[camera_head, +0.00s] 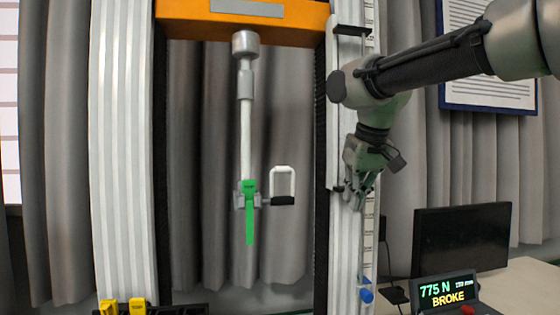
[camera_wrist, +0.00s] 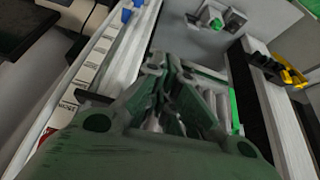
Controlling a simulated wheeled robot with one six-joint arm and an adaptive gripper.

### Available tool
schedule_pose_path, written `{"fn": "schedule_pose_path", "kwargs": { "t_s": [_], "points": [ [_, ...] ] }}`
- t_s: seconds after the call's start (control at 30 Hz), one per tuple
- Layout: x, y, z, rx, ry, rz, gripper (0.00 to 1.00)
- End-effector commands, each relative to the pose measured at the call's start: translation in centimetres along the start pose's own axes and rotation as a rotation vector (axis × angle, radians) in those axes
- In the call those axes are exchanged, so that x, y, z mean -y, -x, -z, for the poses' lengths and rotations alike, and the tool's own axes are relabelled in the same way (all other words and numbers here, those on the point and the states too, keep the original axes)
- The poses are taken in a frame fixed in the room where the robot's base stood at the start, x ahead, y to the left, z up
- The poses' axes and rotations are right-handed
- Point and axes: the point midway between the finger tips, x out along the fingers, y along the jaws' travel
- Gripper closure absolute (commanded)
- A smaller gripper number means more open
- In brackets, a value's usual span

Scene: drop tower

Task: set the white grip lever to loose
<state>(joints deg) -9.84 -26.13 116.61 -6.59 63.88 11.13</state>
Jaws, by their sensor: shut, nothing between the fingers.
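The white grip lever (camera_head: 283,170) is a U-shaped handle standing up from a black bar, to the right of the upper grip (camera_head: 240,200). The grip hangs from a white rod, and a green strip (camera_head: 249,220) hangs down in it. My gripper (camera_head: 362,200) points down in front of the right column, to the right of the lever and apart from it. Its fingers are shut and empty; they also show in the wrist view (camera_wrist: 172,75). I cannot make out the white lever in the wrist view. A grey grip-like block (camera_wrist: 212,14) with a green piece is beyond the fingers there.
The orange crossbeam (camera_head: 290,18) spans the left column (camera_head: 120,150) and the right column. A blue knob (camera_head: 366,295) sits low on the right column's scale. Yellow parts (camera_head: 120,306) are at bottom left. A display (camera_head: 447,291) reads "775 N" and "BROKE". A dark monitor (camera_head: 460,238) stands behind.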

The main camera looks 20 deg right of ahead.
Motion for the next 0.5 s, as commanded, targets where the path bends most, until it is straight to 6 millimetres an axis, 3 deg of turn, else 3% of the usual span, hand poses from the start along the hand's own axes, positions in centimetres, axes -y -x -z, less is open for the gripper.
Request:
{"fn": "schedule_pose_path", "kwargs": {
  "t_s": [0.03,0.2,0.33,0.5],
  "points": [
    [1.3,1.2,3.7,-0.018,0.005,-0.001,1.00],
    [5.5,4.8,13.6,-0.082,-0.015,-0.009,1.00],
    [8.6,6.7,18.7,-0.122,-0.038,-0.010,1.00],
    [11.0,8.1,22.1,-0.156,-0.060,-0.008,1.00]
  ]
}}
